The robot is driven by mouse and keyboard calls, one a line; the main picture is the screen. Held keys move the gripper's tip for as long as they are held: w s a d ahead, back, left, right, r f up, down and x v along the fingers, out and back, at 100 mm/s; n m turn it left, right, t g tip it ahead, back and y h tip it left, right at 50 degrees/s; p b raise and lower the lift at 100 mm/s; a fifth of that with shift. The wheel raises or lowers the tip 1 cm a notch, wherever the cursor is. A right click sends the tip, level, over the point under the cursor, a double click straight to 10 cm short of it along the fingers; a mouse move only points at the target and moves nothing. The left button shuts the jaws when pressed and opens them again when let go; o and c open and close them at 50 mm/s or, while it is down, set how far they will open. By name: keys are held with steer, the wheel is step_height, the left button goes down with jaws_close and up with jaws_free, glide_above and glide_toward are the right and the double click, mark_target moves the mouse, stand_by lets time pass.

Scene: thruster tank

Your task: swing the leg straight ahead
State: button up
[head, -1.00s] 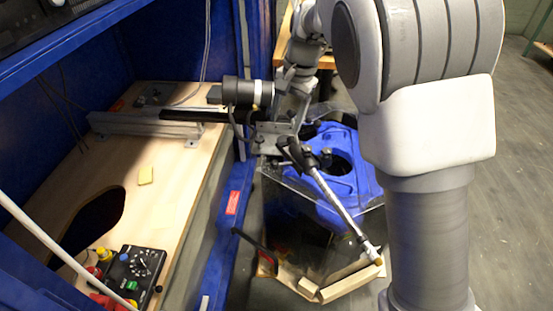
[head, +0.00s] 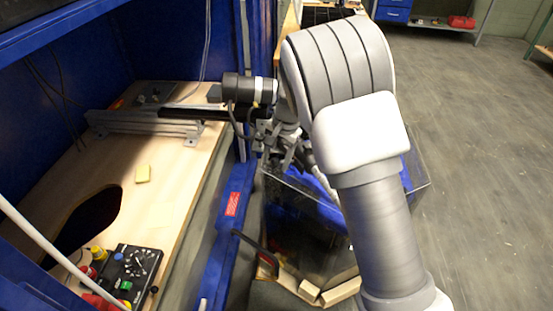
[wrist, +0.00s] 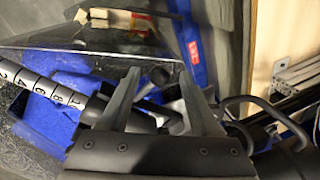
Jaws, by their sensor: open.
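In the wrist view the leg (wrist: 50,88) is a pale, number-marked rod running from the left edge to dark fittings near my gripper (wrist: 159,73). My gripper's two dark fingers are apart. A black cylindrical part (wrist: 137,117) shows between their lower portions; I cannot tell whether either finger touches it. In the head view my arm hides most of the leg and my fingertips. The dark clamp (head: 285,155) shows left of my arm, beside the black motor (head: 247,90) with a white band.
The clear-walled tank (head: 424,187) with blue parts inside stands behind and below my arm. A blue-framed wooden bench (head: 165,205) lies left, with a black control box (head: 128,271) and a metal rail (head: 150,121). Floor (head: 480,150) at right is clear.

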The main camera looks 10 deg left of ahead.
steer(key=shift+c, duration=0.3)
jaws_close()
stand_by(1.2)
